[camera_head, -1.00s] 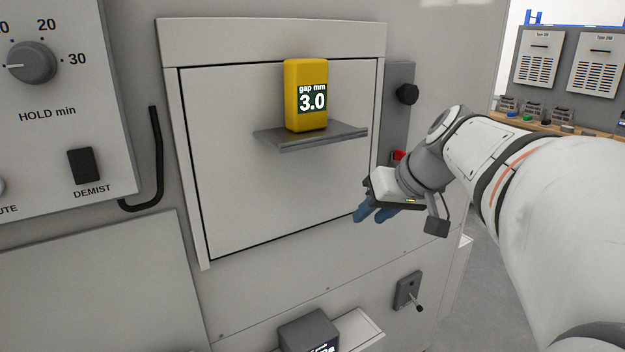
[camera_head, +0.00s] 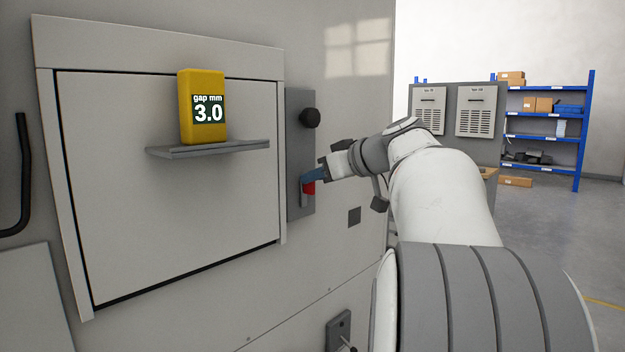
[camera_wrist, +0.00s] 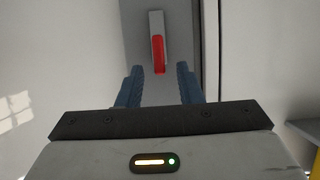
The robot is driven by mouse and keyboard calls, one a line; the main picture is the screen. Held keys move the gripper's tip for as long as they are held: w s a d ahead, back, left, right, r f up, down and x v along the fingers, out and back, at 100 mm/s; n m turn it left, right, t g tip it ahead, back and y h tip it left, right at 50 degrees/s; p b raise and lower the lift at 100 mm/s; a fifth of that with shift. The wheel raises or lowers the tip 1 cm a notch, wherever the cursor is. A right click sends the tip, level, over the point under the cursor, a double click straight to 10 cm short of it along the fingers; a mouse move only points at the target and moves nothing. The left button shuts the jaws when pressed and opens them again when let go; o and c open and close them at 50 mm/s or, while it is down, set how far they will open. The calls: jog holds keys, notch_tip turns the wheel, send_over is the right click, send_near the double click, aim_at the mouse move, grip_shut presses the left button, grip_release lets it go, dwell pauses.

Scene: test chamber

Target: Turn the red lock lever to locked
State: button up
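The red lock lever (camera_head: 309,188) is on a narrow grey plate (camera_head: 299,150), right of the closed panel door. In the head view its red part sits above a grey part. In the wrist view the red lever (camera_wrist: 158,54) lies upright in the picture, its red end toward my gripper. My gripper (camera_head: 314,175) is right at the lever in the head view and partly covers it. In the wrist view my gripper (camera_wrist: 160,69) has its blue fingers apart, one on each side of the red end. I cannot tell whether they touch it.
A black knob (camera_head: 310,118) sticks out above the lever on the same plate. A yellow gap gauge reading 3.0 (camera_head: 202,107) stands on a small grey shelf (camera_head: 210,149) on the door (camera_head: 165,215). A small switch (camera_head: 339,328) is lower down. Open floor lies right.

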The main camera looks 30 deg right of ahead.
jog(key=shift+w+a+f, duration=0.2)
jog(key=shift+w+f, duration=0.05)
jog(key=shift+w, duration=0.25)
grip_shut()
